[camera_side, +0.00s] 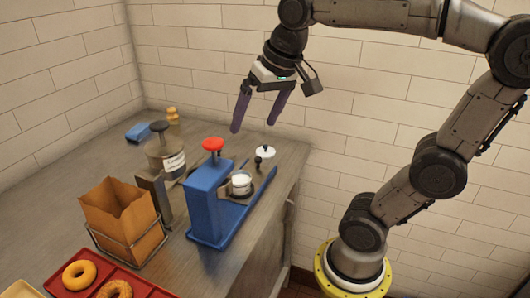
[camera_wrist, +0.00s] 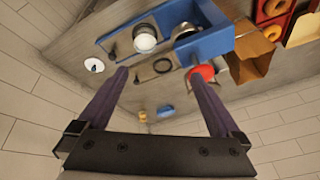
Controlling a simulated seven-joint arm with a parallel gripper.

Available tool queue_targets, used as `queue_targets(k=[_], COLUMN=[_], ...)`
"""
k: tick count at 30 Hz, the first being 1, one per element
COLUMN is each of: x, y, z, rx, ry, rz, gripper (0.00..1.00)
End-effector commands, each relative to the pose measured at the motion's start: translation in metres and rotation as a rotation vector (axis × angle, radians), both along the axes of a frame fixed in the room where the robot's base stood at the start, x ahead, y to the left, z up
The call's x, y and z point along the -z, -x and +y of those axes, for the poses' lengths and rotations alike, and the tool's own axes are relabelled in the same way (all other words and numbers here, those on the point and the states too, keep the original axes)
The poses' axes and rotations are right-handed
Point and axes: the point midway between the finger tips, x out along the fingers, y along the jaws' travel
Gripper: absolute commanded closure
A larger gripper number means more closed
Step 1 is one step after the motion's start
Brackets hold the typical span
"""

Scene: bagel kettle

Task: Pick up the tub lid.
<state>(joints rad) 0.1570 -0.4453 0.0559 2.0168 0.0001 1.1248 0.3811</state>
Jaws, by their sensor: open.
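The tub lid (camera_side: 265,152), a small white disc with a dark knob, lies on the counter near its right edge in the side view. In the wrist view the lid (camera_wrist: 94,65) is at the left, outside the left finger. An open tub (camera_side: 241,184) with white contents stands in the blue stand beside the lid; it also shows in the wrist view (camera_wrist: 145,40). My gripper (camera_side: 253,127) is open and empty, pointing down above the counter, with its purple fingers clear of the lid. In the wrist view my gripper (camera_wrist: 158,72) has its fingers wide apart.
The blue stand (camera_side: 205,205) with a red knob (camera_side: 213,144) is close to the lid. A labelled canister (camera_side: 166,160), a paper bag (camera_side: 120,220) in a wire holder, a blue block (camera_side: 138,132) and a red bagel tray (camera_side: 130,277) stand further left. Bare counter lies behind the lid.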

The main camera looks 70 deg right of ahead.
Motion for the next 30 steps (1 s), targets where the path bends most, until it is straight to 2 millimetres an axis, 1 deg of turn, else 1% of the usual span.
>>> queue_targets(k=[1,2,3,5,6,8,9,11,12,13,15,18,21,23,26,30], x=[-0.003,-0.005,-0.005,-0.004,-0.001,0.006,0.013,0.025,0.034,0.041,0.059,0.084,0.103,0.108,0.116,0.141], y=[-0.019,-0.029,-0.042,-0.060,-0.071,-0.086,-0.094,-0.103,-0.108,-0.110,-0.112,-0.108,-0.098,-0.094,-0.092,-0.092], z=[-0.016,-0.025,-0.039,-0.062,-0.078,-0.105,-0.123,-0.152,-0.171,-0.184,-0.212,-0.242,-0.258,-0.263,-0.265,-0.264], rx=[0.076,0.120,0.180,0.266,0.321,0.402,0.453,0.527,0.568,0.596,0.650,0.708,0.747,0.760,0.765,0.763], ry=[-0.018,-0.028,-0.042,-0.061,-0.074,-0.092,-0.106,-0.124,-0.135,-0.143,-0.159,-0.182,-0.202,-0.207,-0.208,-0.208], rz=[0.030,0.045,0.065,0.094,0.115,0.146,0.167,0.198,0.218,0.231,0.263,0.302,0.339,0.345,0.345,0.348], gripper=[0.00,0.00,0.00,0.00,0.00,0.00,0.00,0.00,0.00,0.00,0.00,0.00,0.00,0.00,0.00,0.00])
